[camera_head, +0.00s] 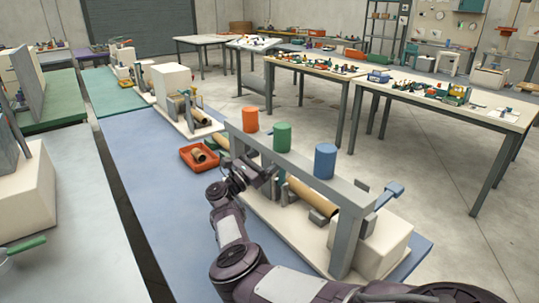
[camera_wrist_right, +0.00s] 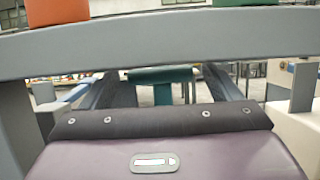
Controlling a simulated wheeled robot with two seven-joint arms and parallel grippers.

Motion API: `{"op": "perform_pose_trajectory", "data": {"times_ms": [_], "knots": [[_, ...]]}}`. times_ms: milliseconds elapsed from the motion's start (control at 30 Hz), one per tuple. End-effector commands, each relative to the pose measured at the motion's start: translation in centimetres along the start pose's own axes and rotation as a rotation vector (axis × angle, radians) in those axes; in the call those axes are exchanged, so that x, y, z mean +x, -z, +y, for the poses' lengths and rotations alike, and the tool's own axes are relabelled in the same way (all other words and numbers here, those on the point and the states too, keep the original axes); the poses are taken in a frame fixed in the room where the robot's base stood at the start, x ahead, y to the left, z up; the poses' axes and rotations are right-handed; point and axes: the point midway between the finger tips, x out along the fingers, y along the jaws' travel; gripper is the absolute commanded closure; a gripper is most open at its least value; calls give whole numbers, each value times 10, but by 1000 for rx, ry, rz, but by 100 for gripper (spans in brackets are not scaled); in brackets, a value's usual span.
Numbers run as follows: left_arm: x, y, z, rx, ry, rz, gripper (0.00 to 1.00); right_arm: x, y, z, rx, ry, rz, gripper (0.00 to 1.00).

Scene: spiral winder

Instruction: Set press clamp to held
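The winder's grey frame (camera_head: 300,165) stands on a cream base, with orange (camera_head: 250,119), green (camera_head: 282,137) and blue (camera_head: 325,160) cylinders on top. A brown tube (camera_head: 313,197) lies below its beam. My right gripper (camera_head: 266,172) is at the near side of the frame, by its left part. In the right wrist view its dark fingers (camera_wrist_right: 163,92) are apart, below the grey beam (camera_wrist_right: 160,45). A teal T-shaped handle (camera_wrist_right: 161,75) shows between them; whether they touch it I cannot tell. I cannot tell for certain which part is the press clamp. My left gripper is out of view.
A red-orange tray (camera_head: 199,157) with a brown roll is on the blue bench top (camera_head: 150,160), left of the winder. A blue crank handle (camera_head: 390,193) sticks out at the winder's right end. Another machine (camera_head: 185,105) stands further back. Tables with parts stand beyond the floor.

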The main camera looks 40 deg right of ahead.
Motion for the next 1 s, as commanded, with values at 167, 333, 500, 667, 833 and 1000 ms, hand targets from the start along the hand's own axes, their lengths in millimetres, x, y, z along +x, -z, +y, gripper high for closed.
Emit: {"op": "perform_pose_trajectory", "data": {"times_ms": [167, 333, 500, 667, 833, 1000], "knots": [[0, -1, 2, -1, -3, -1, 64, 0, 0, 0, 0, 0, 0, 39], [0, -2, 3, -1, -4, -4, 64, 0, 0, 0, 0, 0, 0, 62], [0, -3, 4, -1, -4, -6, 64, 0, 0, 0, 0, -1, 0, 78], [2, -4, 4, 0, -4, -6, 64, 2, 0, 0, 1, -1, 0, 78], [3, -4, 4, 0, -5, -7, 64, 6, 0, 0, 1, -1, -2, 78], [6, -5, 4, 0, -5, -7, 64, 11, 0, 0, 2, 1, -4, 78]]}}
